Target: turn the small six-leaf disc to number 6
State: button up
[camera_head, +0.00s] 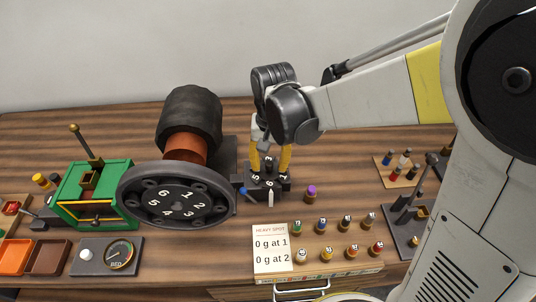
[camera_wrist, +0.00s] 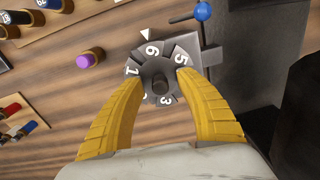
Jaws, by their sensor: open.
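The small six-leaf disc (camera_wrist: 158,70) is dark grey with white numbers and a round hub at its middle. In the wrist view, leaf 6 is nearest the white pointer (camera_wrist: 145,36), with the pointer slightly to its left, toward the gap between 6 and 1. In the head view the disc (camera_head: 264,181) sits on a dark block, with the pointer (camera_head: 271,197) at its front. My gripper (camera_wrist: 161,85) has its two yellow fingers apart on either side of the disc; whether they touch it I cannot tell. A blue-knobbed lever (camera_wrist: 203,12) stands beside the disc.
A large numbered wheel (camera_head: 178,200) with a dark drum stands left of my gripper. A purple-topped peg (camera_head: 310,193) is close on the right. A wooden rack (camera_head: 335,245) with several pegs and a "HEAVY SPOT" card (camera_head: 272,246) lies in front.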

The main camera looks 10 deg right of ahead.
aim_at(271, 163)
grip_shut()
grip_release()
notch_tip(271, 163, up, 12)
jog(key=shift+d, duration=0.2)
dwell(0.5)
